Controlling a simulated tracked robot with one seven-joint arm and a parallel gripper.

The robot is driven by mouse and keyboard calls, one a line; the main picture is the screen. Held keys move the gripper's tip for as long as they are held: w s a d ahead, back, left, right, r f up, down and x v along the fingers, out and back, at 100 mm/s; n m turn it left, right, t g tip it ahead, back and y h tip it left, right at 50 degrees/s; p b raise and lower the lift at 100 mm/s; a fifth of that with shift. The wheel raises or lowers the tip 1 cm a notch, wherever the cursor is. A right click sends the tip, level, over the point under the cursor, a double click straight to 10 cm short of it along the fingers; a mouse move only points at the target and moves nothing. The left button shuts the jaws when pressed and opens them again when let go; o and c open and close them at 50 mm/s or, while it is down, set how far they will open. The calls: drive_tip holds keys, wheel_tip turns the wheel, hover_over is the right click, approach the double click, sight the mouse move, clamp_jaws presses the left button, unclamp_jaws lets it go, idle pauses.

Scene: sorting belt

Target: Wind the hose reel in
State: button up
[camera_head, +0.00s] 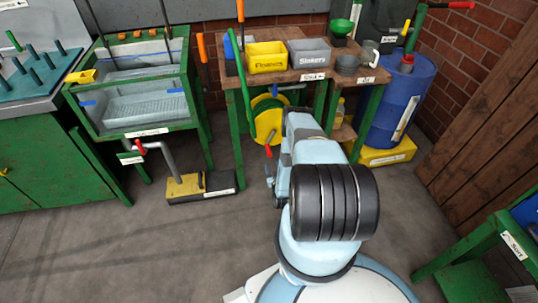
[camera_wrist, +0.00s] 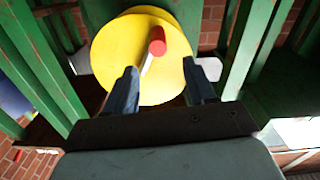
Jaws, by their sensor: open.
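The hose reel has a yellow disc (camera_head: 266,126) with green hose behind it, under the wooden bench. A crank handle with a red grip (camera_head: 268,151) sticks out from its front. In the wrist view the yellow disc (camera_wrist: 115,50) fills the upper middle, and the red grip (camera_wrist: 157,42) points toward me. My gripper (camera_wrist: 160,68) is open and empty. Its two dark fingers stand left and right of the crank, with the red grip showing between and slightly beyond their tips; I cannot tell any contact. In the head view my arm hides the right part of the reel.
Green bench legs (camera_wrist: 252,45) stand close on both sides of the reel. The wooden bench (camera_head: 300,76) carries a yellow bin (camera_head: 267,62) and a grey bin (camera_head: 309,55). A blue barrel (camera_head: 398,100) stands at right, a yellow pedal (camera_head: 186,187) at left. The floor in front is clear.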

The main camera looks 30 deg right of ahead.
sight(270, 154)
drive_tip(key=x, duration=0.9)
drive_tip(key=shift+w+d, duration=0.25)
drive_tip(key=shift+w, duration=0.1)
clamp_jaws()
